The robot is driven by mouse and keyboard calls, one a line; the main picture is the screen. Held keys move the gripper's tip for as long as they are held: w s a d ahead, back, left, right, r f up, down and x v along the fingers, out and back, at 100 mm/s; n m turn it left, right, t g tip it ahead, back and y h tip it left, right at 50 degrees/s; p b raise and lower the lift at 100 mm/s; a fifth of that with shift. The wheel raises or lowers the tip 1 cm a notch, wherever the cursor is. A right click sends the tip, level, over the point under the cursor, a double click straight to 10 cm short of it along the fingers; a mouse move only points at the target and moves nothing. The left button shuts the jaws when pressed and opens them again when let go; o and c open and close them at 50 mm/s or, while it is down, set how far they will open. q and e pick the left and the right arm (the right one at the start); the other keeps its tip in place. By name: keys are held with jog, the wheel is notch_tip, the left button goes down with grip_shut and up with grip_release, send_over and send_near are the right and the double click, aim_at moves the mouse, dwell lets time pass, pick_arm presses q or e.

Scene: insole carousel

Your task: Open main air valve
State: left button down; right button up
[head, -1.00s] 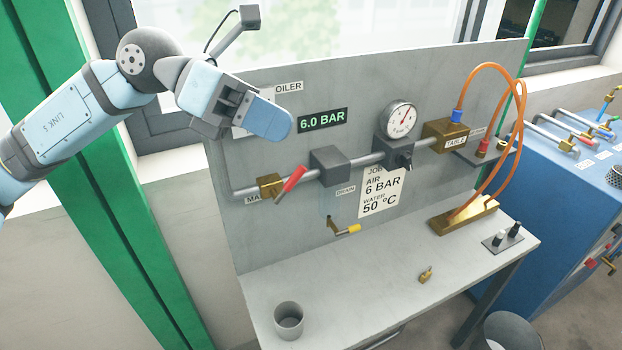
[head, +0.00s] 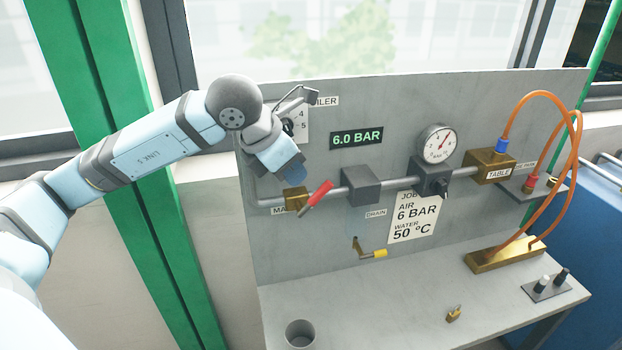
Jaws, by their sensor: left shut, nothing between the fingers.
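The main air valve is a brass body (head: 295,199) at the left end of the grey pipe, above a partly covered label starting "MA". Its red lever (head: 317,196) slants up to the right, out of line with the pipe. My left gripper (head: 294,176) is shut and empty, its blue fingertips pointing down just above the brass body and left of the lever's upper end. I cannot tell whether it touches the valve. My right gripper is not in view.
A grey block (head: 360,186), a gauge (head: 437,144) and a brass table block (head: 489,166) follow along the pipe. The display (head: 356,138) reads 6.0 BAR. A yellow-handled drain valve (head: 373,253) sits below. A grey cup (head: 300,334) and brass padlock (head: 454,313) stand on the bench (head: 390,290).

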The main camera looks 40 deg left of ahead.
aim_at(317, 191)
pick_arm(q)
jog(key=shift+w+d+f+p, duration=0.25)
jog(key=shift+w+d+f, duration=0.15)
jog(key=shift+w+f, duration=0.45)
jog(key=shift+w+d+f+p, duration=0.2)
jog(key=shift+w+d+f, duration=0.15)
jog(key=shift+w+f, duration=0.4)
jog(key=shift+f, duration=0.1)
jog(key=shift+a, duration=0.15)
